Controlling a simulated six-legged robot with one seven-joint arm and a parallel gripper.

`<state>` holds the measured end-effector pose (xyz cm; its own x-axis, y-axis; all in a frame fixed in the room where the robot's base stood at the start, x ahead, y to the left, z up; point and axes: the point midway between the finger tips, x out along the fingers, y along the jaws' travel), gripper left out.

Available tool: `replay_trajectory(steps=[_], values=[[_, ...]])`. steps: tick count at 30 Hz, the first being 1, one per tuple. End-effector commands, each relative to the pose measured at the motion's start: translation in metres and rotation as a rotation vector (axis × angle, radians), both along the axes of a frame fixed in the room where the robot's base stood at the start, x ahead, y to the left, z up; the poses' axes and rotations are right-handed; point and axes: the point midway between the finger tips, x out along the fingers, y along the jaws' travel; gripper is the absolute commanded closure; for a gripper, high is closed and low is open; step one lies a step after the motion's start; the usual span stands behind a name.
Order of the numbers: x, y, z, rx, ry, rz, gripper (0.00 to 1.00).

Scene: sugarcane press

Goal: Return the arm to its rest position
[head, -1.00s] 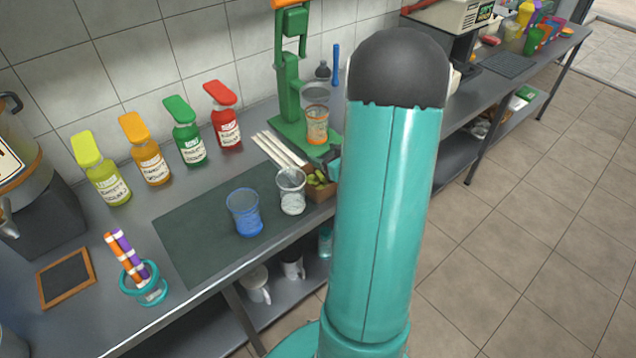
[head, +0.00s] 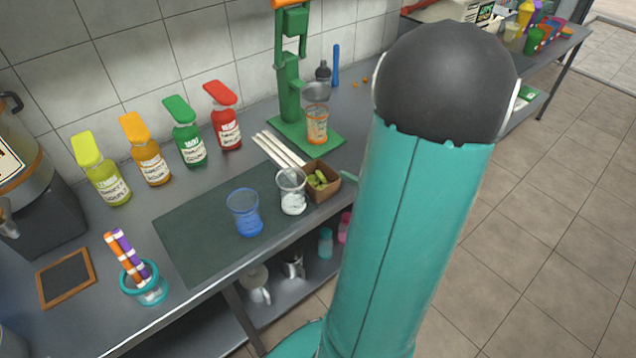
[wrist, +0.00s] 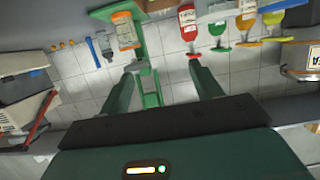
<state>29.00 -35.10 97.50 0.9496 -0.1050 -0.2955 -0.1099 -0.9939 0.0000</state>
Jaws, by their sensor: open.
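My gripper (wrist: 165,82) shows in the wrist view with its two dark green fingers spread apart and nothing between them. In that view the counter and its bottles appear upside down, and the green press (wrist: 148,88) lies beyond the fingers. In the head view my teal arm with its dark round joint stands at the right of the counter. The gripper itself is hidden behind the arm there, apart from perhaps a small green tip at its left edge.
On the counter are a blue cup (head: 244,214), a clear cup (head: 291,192), a small brown box (head: 323,182), the green press (head: 290,90) with an orange cup (head: 317,125), and several syrup bottles (head: 187,135). Open tiled floor lies right.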

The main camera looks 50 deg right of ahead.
Motion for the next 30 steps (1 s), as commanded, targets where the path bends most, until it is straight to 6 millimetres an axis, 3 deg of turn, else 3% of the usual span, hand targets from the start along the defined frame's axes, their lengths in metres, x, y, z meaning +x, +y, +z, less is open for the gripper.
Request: replay_trajectory(steps=[13,20,26,30], values=[[0.005,-0.001,0.002,-0.014,0.007,-0.006,0.36],[0.055,0.002,0.038,-0.165,0.096,-0.098,0.36],[0.095,0.034,0.084,-0.250,0.202,-0.222,0.36],[0.106,0.078,0.109,-0.235,0.284,-0.267,0.36]])
